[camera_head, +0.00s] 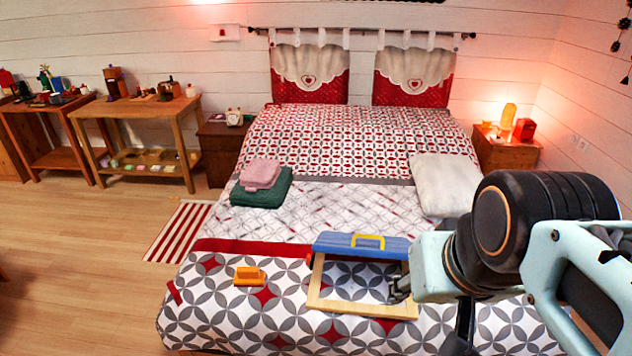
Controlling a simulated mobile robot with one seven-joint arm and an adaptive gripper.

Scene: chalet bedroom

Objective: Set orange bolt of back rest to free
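A light wooden frame (318,284) lies on the bed's patterned cover, with the cover visible through its opening. A blue piece with a yellow handle (368,240) is at the frame's far side; I cannot tell whether they are joined. A small orange-red bit (308,258) shows by the frame's far left corner; I cannot tell if it is the bolt or how it is set. A separate orange object (249,277) lies on the cover to the left. My gripper (396,292) is at the frame's right side, small and partly hidden by my arm. Its finger opening and contact are unclear.
The bed bears folded pink and green cloths (262,186) and a white pillow (446,184). My arm covers the right foreground. The floor left of the bed is mostly clear.

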